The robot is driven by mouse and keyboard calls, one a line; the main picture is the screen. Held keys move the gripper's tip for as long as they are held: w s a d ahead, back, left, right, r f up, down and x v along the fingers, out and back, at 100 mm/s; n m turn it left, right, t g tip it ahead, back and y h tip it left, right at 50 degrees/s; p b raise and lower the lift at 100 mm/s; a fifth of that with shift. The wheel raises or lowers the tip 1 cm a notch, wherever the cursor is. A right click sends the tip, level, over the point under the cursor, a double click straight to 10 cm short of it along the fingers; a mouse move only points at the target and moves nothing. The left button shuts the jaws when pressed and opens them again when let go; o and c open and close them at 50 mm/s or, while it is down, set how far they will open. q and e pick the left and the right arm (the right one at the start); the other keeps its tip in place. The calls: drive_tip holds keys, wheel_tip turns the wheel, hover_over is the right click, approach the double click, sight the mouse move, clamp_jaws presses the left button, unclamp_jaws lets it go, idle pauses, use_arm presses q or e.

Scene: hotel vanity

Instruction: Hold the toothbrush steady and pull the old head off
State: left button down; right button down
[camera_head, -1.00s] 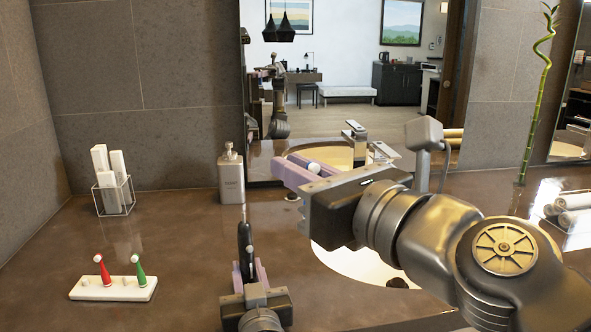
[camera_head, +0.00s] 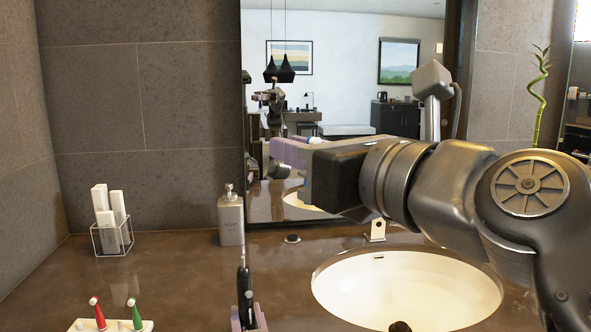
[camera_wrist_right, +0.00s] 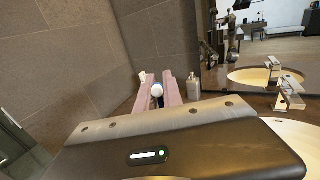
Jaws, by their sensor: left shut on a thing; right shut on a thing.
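The dark toothbrush handle (camera_head: 243,285) stands upright at the bottom middle of the head view, with a thin bare shaft at its top. My left gripper (camera_head: 247,319) is shut on the handle; its lower part is cut off by the frame. My right gripper (camera_head: 288,152) is raised in front of the mirror, well above and apart from the handle. It is shut on the old head, whose white round end (camera_wrist_right: 157,90) shows between the pink fingers in the right wrist view. The rest of that head is mostly hidden.
A white stand (camera_head: 146,325) with a red head (camera_head: 97,312) and a green head (camera_head: 135,313) is at the lower left. A soap dispenser (camera_head: 231,218) and a clear holder (camera_head: 112,238) stand behind. The sink (camera_head: 455,285) is at the right.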

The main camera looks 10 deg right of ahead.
wheel_tip(320, 180, up, 3)
drive_tip(key=shift+r, duration=0.15)
idle(0.3)
